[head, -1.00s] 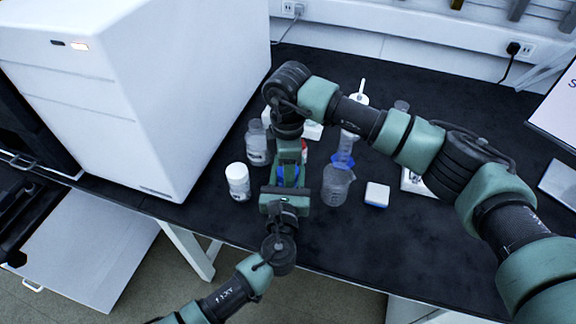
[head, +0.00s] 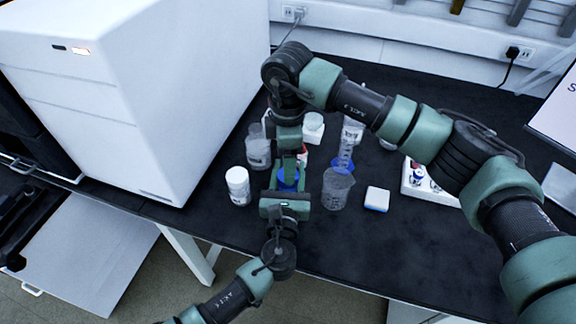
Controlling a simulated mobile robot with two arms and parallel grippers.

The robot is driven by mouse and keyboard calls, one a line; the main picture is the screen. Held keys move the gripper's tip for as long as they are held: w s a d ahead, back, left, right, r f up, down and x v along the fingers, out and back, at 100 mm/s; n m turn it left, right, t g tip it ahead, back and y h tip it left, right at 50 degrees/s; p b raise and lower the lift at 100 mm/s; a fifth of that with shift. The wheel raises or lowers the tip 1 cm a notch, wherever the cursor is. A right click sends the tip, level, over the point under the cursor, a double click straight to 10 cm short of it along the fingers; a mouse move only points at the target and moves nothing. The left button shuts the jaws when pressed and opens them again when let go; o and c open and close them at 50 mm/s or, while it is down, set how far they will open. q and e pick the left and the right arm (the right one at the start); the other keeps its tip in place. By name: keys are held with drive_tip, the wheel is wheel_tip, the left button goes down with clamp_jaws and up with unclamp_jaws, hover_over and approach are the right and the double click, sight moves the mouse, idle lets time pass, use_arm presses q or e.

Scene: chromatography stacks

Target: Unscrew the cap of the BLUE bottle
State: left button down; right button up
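The blue bottle (head: 288,178) stands on the black bench near its front edge, partly hidden by both of my grippers. My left gripper (head: 288,186) comes from the front, with its green fingers on either side of the bottle, and appears shut on it. My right gripper (head: 290,160) points down from above, just behind and over the bottle. Its fingertips are small and overlap the things behind, so I cannot tell whether they are open or shut, or whether a cap is between them.
A white bottle (head: 238,186) and a clear bottle (head: 258,150) stand to the left. A white rack (head: 432,193) lies beyond. The large white machine (head: 140,90) borders the left.

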use_arm(q)
drive_tip(key=c, duration=0.7)
unclamp_jaws()
drive_tip(key=shift+o, duration=0.2)
drive_tip(key=shift+s, duration=0.1)
